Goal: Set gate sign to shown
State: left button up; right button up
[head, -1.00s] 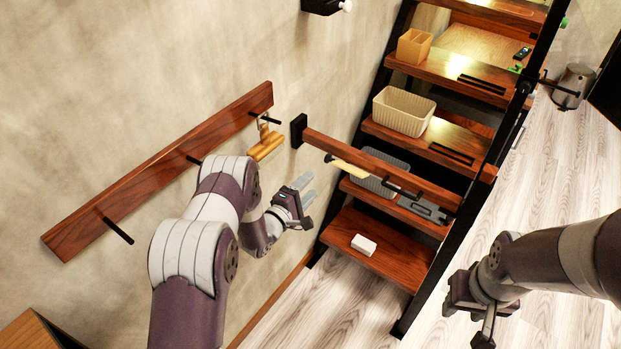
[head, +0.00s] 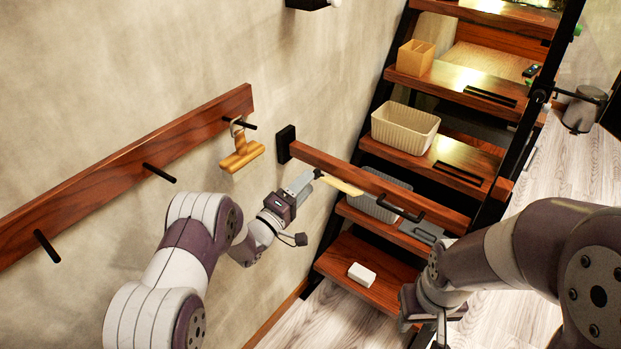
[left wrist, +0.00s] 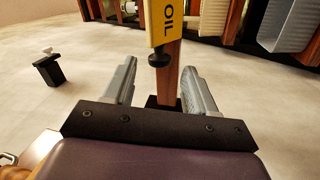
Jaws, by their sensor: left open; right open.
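The gate is a wooden bar (head: 425,207) across the stair, with a black handle and a black wall bracket. The gate sign (head: 340,185) is a narrow yellow plate on the bar, seen nearly edge-on in the head view. My right gripper (head: 428,320) is open and empty at the lower right.
A wall rail (head: 110,170) with black pegs holds a wooden hanger-like item (head: 241,157). Stair treads carry a cream basket (head: 404,128), a grey basket (head: 380,203), a wooden box (head: 415,57) and a white block (head: 361,274). Floor shows at the right.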

aim_at(325, 164)
pick_arm(q)
jog(key=shift+x, duration=1.65)
grip_shut()
jog(key=g+p, duration=0.1)
jog(key=p, duration=0.1)
jog(key=r+g+y+p, duration=0.1)
jog(key=p, duration=0.1)
jog(key=r+g+y+p, duration=0.1)
jog(key=p, duration=0.2)
jog(key=shift+w+d+r, duration=0.15)
jog(key=shift+w+d, duration=0.15)
jog(key=shift+w, duration=0.05)
jog(key=shift+w+d+g+y+p, duration=0.2)
jog(key=shift+g+y+p, duration=0.45)
jog(key=shift+p, duration=0.5)
grip_release()
